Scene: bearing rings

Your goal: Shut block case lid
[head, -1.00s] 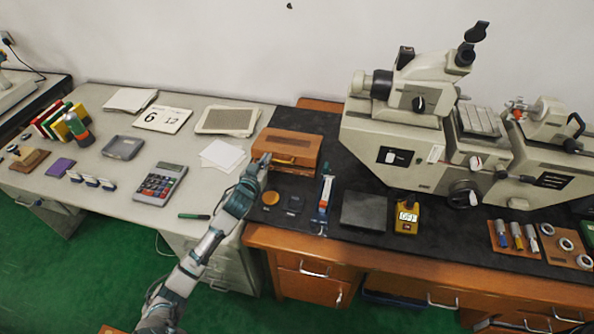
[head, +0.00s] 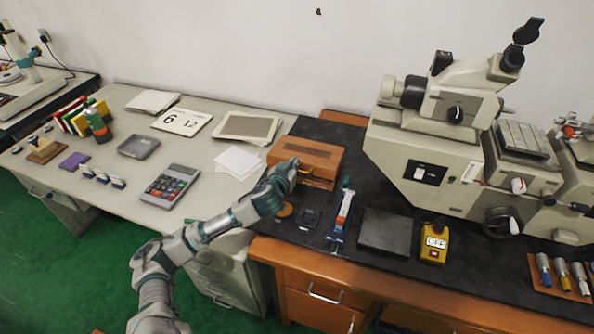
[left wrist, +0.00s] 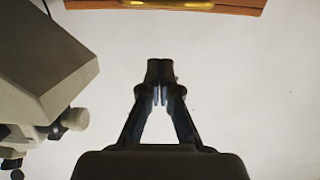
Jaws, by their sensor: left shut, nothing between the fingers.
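The block case is a brown wooden box (head: 322,157) with a brass fitting on its front, on the dark mat in the head view. Its lid lies over the box; I cannot tell whether it is fully down. My left gripper (head: 294,163) is shut and empty at the front left of the case, covering part of its front. In the left wrist view the fingers (left wrist: 160,80) are together with nothing between them. A wooden edge of the case with brass on it (left wrist: 205,5) shows at the top there, apart from the fingertips. My right gripper is not in view.
A large beige measuring machine (head: 420,150) stands right of the case. A blue-and-red tool (head: 342,215), a dark plate (head: 385,232) and a yellow gauge (head: 434,243) lie in front. White sheets (head: 238,162) and a calculator (head: 170,186) lie left.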

